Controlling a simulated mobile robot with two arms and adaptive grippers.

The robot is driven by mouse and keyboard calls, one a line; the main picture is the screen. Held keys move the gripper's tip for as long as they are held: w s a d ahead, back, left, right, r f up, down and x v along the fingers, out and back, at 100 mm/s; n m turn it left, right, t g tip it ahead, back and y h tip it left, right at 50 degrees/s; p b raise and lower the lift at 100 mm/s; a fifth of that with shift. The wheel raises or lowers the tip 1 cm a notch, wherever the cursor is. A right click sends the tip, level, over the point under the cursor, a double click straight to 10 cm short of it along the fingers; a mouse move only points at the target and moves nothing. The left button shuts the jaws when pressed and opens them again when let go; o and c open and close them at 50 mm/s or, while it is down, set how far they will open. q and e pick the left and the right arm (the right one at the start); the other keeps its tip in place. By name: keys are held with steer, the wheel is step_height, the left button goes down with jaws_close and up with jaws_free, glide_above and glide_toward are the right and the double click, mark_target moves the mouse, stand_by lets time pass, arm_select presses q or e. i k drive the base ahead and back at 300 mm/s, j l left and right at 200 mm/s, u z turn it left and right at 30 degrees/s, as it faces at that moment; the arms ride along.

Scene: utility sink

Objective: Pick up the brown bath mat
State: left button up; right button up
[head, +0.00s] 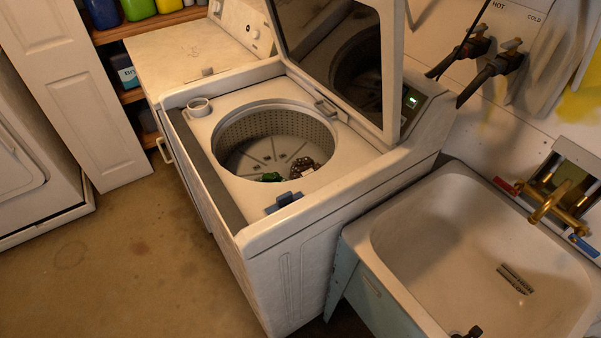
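A small dark brown, knobbly thing (303,166) lies inside the washer drum, towards its right side. It may be the brown bath mat, but it is too small to tell. No other brown mat shows. The open top-load washer (345,160) stands in the middle with its lid raised. A small dark shape (467,332) at the bottom edge, over the sink's front rim, may be the tip of my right gripper; its fingers cannot be made out. My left gripper is not in view.
Green items (270,177) lie beside the brown thing in the drum. A sink (440,240) with a brass faucet (548,205) stands right of the washer. Floor (130,260) at the left is clear.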

mark_target(302, 167)
steer(key=j+z, duration=0.2)
steer(key=j, duration=0.15)
steer(key=k+j+z, duration=0.2)
steer(key=j, duration=0.2)
steer(key=j+z, duration=0.2)
steer(key=j, duration=0.15)
steer(key=k+j+z, duration=0.4)
steer(key=j, duration=0.25)
steer(key=i, duration=0.05)
